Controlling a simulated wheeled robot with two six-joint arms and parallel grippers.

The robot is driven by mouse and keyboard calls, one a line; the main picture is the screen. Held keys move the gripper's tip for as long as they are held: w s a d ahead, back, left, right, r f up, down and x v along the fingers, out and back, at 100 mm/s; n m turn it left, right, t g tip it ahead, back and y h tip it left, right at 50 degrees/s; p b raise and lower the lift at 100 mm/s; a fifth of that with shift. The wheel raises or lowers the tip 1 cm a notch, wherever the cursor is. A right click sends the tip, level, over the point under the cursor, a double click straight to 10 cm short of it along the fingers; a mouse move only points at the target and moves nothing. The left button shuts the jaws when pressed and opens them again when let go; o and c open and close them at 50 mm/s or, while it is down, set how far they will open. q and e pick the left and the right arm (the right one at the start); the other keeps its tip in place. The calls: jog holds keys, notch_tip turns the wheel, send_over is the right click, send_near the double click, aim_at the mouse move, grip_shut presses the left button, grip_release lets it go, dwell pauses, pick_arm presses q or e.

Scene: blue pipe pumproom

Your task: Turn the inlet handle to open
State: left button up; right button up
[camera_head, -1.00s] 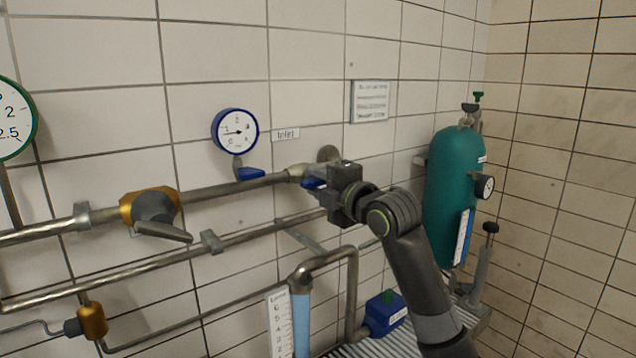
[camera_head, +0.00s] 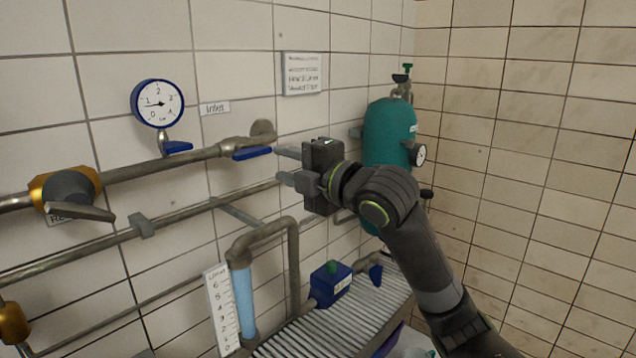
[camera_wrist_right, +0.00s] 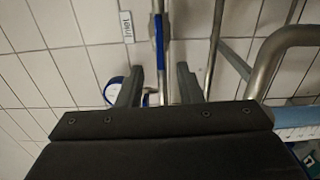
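The inlet handle (camera_head: 252,153) is a blue lever on a valve of the upper pipe, right of the "Inlet" label (camera_head: 215,108). It lies roughly along the pipe. My right gripper (camera_head: 284,165) is just right of the lever's free end, its two fingers pointing left and spread apart with nothing between them. In the right wrist view the fingers (camera_wrist_right: 158,85) are also open, and the blue handle (camera_wrist_right: 162,45) shows along the pipe, lined up with the gap. The handle looks apart from the fingers. My left gripper is not in view.
A blue-rimmed gauge (camera_head: 157,103) has its own small blue lever (camera_head: 178,147). A yellow valve with a grey lever (camera_head: 75,195) is at left. A teal cylinder (camera_head: 388,135) stands behind my right arm. A lower pipe (camera_head: 180,215) and bent pipe (camera_head: 270,228) run below.

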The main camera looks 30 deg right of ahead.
jog(key=b+v, duration=0.1)
jog(key=v, duration=0.6)
dwell(0.6)
